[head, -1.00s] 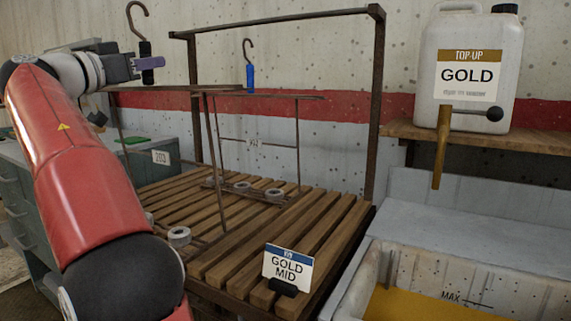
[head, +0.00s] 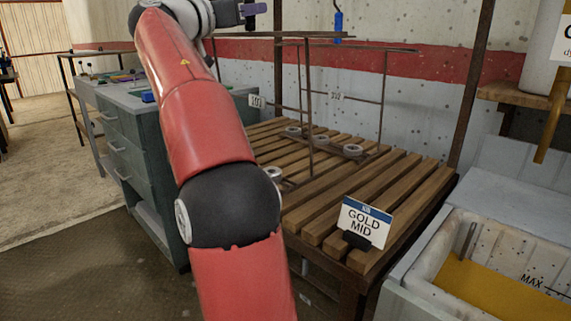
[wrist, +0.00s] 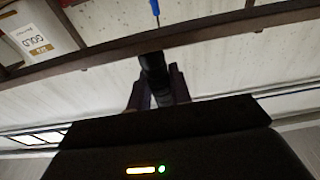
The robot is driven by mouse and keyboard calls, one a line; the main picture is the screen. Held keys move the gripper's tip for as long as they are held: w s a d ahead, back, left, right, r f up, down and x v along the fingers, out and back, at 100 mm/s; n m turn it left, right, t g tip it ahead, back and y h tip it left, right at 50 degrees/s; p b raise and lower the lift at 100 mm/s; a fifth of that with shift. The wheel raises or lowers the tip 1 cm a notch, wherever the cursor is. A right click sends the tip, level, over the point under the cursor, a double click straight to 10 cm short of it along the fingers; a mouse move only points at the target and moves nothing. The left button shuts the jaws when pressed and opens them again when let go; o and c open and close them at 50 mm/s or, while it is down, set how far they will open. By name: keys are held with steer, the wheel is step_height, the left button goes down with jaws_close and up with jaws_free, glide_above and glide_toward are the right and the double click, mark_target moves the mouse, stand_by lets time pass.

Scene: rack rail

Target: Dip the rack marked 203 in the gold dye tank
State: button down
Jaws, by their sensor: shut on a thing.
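My gripper (head: 256,10) is at the top of the head view, shut on a black handle (wrist: 153,70) that shows between the fingers in the wrist view. A tag marked 203 (head: 257,101) hangs below my gripper; my arm and the frame edge hide much of what it belongs to. Another rack with a blue handle (head: 338,27) hangs beside it, with a tag that seems to read 202 (head: 336,96). The tank with gold dye (head: 480,285) is at the lower right and carries a MAX mark. A GOLD MID sign (head: 363,223) stands between.
A slatted wooden bench (head: 400,185) lies below the racks, with several grey rings on it. A dark metal post (head: 470,95) rises at its back right. A grey drawer cabinet (head: 125,150) stands left. A GOLD jug (wrist: 38,32) shows in the wrist view.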

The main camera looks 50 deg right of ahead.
steer(key=shift+s+d+r+p, duration=0.1)
steer(key=shift+d+p, duration=0.1)
steer(key=shift+d, duration=0.7)
steer(key=shift+s+d+f+p, duration=0.1)
steer(key=shift+s+d+p, duration=0.1)
steer(key=shift+d, duration=0.65)
steer(key=shift+s+d+r+p, duration=0.1)
steer(key=shift+d+p, duration=0.1)
steer(key=shift+d, duration=0.7)
steer(key=shift+w, duration=0.1)
steer(key=shift+a+b, duration=1)
steer(key=shift+a, duration=3.05)
steer(key=d+f+p, duration=0.2)
steer(key=d+f, duration=0.1)
steer(key=d, duration=0.5)
steer(key=shift+d+f, duration=0.15)
steer(key=shift+f, duration=0.2)
